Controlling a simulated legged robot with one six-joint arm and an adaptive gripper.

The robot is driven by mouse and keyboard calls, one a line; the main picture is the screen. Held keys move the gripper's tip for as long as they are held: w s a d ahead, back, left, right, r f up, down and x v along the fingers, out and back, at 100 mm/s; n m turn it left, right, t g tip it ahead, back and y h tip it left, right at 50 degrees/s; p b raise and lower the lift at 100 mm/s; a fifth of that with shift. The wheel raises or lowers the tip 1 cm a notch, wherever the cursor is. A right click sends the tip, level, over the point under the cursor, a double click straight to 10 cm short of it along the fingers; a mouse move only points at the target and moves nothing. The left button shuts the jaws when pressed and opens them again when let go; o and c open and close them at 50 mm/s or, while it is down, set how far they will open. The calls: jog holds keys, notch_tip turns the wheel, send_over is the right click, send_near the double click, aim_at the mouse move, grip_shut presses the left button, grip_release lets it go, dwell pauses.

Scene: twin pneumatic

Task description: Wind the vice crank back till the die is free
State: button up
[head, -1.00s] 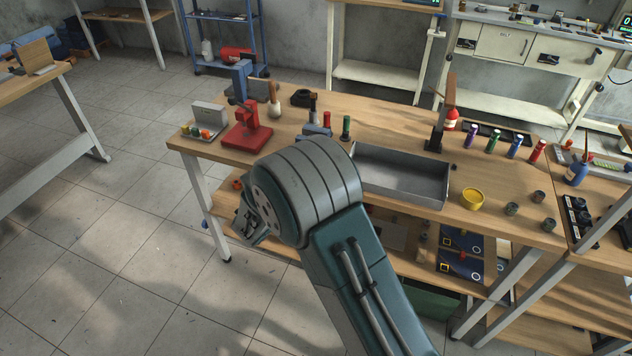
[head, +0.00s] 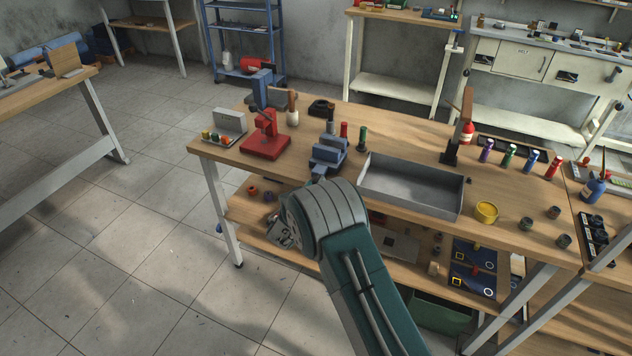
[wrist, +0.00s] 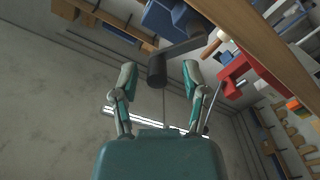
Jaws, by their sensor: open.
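The blue vice (head: 328,153) stands near the front edge of the wooden bench, just behind my arm's rounded joint. It also shows at the top of the wrist view (wrist: 162,18). In the wrist view its crank has a grey arm (wrist: 183,49) and a dark cylindrical handle (wrist: 157,71). My gripper (wrist: 159,67) is open, with a finger on either side of the handle in the picture. I cannot tell whether either finger touches it. In the head view my arm hides the gripper and crank. I cannot make out the die in the vice jaws clearly.
A red press (head: 265,146) stands left of the vice, and a grey tray (head: 412,205) lies to its right. Red and green cylinders stand behind the vice. The bench edge (wrist: 255,45) crosses the wrist view close by.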

jog(key=shift+w+d, duration=0.2)
jog(key=shift+w, duration=0.35)
jog(key=shift+c, duration=0.3)
grip_shut()
